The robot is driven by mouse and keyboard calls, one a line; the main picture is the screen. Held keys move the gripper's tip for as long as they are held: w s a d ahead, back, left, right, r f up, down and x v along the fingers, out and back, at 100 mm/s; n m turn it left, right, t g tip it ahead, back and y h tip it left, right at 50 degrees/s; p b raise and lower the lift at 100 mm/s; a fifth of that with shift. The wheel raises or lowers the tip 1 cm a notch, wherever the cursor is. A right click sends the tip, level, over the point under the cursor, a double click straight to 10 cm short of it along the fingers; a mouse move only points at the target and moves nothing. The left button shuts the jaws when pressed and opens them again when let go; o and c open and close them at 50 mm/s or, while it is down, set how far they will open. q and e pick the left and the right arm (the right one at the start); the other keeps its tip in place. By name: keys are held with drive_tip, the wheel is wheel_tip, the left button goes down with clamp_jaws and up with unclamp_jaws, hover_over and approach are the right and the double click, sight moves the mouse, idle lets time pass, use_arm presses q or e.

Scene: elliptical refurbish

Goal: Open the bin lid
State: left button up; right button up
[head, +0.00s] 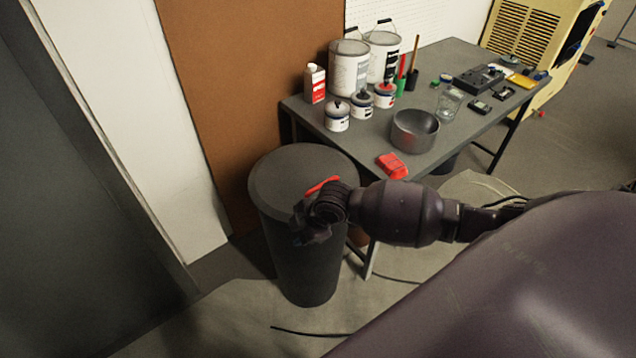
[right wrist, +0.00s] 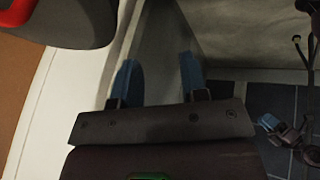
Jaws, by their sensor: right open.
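The bin (head: 303,262) is a tall dark grey cylinder standing at the left front corner of the table. Its flat round lid (head: 283,172) lies closed on top, with a red handle (head: 322,186) near the edge facing me. My right gripper (head: 308,230) is at the near side of the bin, just below the lid's rim, and hides part of the rim. In the right wrist view my right gripper (right wrist: 158,72) has its two blue fingers apart with nothing between them. The lid (right wrist: 75,28) shows there at the top left, away from the fingers.
The grey table (head: 455,140) carries paint cans (head: 349,68), a metal bowl (head: 414,130), a red item (head: 392,165) and tools. A brown board (head: 240,75) stands behind the bin. A dark panel (head: 70,200) is at left. A cable (head: 300,333) lies on the floor.

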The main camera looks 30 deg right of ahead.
sight(318, 186)
drive_tip(key=w+d+r+n+g+h, duration=0.35)
drive_tip(key=w+d+r, duration=0.45)
drive_tip(key=d+r, duration=0.35)
drive_tip(key=shift+t, duration=0.45)
drive_tip(key=f, duration=0.3)
drive_tip(key=w+f+b, duration=0.1)
drive_tip(key=f, duration=0.3)
drive_tip(key=w+f, duration=0.1)
drive_tip(key=f, duration=0.3)
drive_tip(key=shift+d, duration=0.25)
clamp_jaws()
